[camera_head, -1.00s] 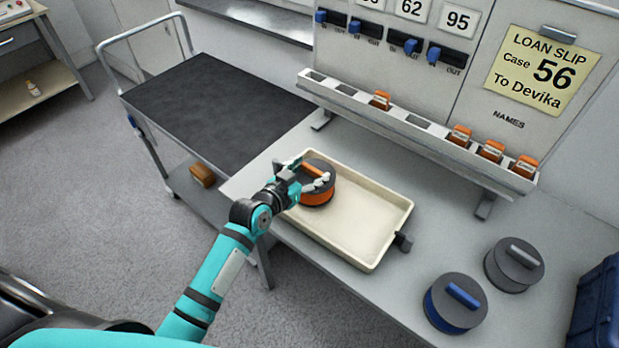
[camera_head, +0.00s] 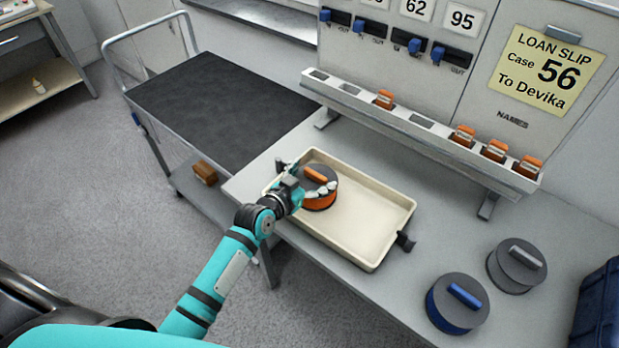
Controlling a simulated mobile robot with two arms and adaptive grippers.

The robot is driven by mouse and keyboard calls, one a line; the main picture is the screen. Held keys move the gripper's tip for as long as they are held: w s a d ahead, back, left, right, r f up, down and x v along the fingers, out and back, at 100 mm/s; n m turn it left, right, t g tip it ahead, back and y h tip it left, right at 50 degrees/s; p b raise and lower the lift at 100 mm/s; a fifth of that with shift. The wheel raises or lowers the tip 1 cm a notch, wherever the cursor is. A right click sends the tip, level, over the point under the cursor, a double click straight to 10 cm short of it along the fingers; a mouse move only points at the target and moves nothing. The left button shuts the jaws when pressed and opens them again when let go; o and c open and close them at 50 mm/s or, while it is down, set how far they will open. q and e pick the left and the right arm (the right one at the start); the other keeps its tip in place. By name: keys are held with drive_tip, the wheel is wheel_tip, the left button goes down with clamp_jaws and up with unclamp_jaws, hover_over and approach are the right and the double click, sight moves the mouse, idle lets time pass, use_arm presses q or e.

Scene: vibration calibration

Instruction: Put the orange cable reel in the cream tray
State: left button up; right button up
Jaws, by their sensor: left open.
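The orange cable reel (camera_head: 320,201) has a dark grey top and an orange handle bar. It sits at the left end of the cream tray (camera_head: 365,227), which lies on the grey bench. My left gripper (camera_head: 309,178) is open, its fingers spread at the left side of the reel and over the tray's left end. I cannot tell whether a finger touches the reel. My left wrist hides part of the tray's left rim. My right gripper is not in view.
A blue reel (camera_head: 457,304) and a grey reel (camera_head: 517,266) stand on the bench to the right. A dark blue case (camera_head: 598,309) is at the right edge. A rack (camera_head: 421,127) with several orange tags runs behind the tray. A black-topped cart (camera_head: 220,110) stands at left.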

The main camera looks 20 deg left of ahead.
use_arm(q)
drive_tip(key=v, duration=1.2)
drive_tip(key=shift+r+b, duration=0.2)
drive_tip(key=shift+b, duration=0.25)
